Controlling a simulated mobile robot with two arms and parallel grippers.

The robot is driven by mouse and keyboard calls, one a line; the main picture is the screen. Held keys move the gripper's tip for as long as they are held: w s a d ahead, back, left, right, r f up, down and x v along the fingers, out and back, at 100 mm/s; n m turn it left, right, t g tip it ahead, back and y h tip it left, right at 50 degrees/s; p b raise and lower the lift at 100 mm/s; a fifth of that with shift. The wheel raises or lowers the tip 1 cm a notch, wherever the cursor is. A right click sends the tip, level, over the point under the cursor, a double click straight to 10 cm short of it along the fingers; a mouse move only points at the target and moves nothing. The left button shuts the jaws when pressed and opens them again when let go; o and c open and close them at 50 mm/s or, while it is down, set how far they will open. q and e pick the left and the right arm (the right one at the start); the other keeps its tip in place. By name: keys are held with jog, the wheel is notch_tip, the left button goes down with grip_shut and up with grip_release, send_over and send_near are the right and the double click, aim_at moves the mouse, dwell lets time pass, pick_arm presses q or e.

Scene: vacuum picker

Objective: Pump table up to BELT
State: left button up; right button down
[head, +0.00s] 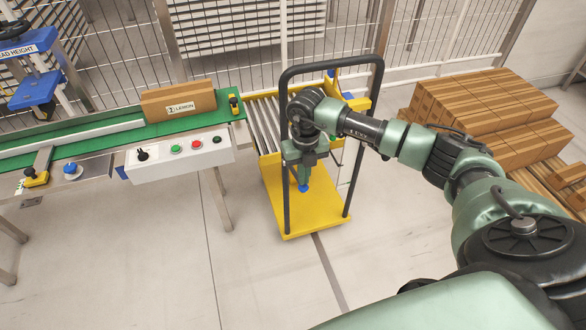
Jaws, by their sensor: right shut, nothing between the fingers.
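The yellow lift table (278,205) stands right of the conveyor, with a roller top (267,118) close to the height of the green belt (160,128); I cannot tell if they are exactly level. Its black push handle (286,180) rises as a tall loop at the near side. My right gripper (303,186) points down over the table's base, within the outline of the handle. It is shut and empty; a blue patch shows at its tip, and I cannot tell whether it touches anything. Height markings are too small to read. My left gripper is out of view.
A carton labelled LEMON (178,101) sits on the belt. A control box (181,155) with a lever and buttons hangs on the conveyor's front. Stacked cartons (490,115) stand at right. A wire fence (250,45) closes the back. The front floor is clear.

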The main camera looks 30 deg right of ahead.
aim_at(304, 188)
jog(key=shift+f, duration=0.15)
jog(key=shift+f+b, duration=1)
jog(key=shift+f, duration=0.25)
jog(key=shift+s+f+b, duration=0.2)
jog(key=shift+f+b, duration=0.15)
jog(key=shift+f, duration=0.2)
jog(key=shift+s+f+b, duration=0.15)
jog(key=shift+f+b, duration=0.15)
jog(key=shift+f, duration=0.25)
jog(key=shift+s+f, duration=0.15)
jog(key=shift+f, duration=0.25)
jog(key=shift+f+b, duration=0.15)
jog(key=shift+b, duration=0.15)
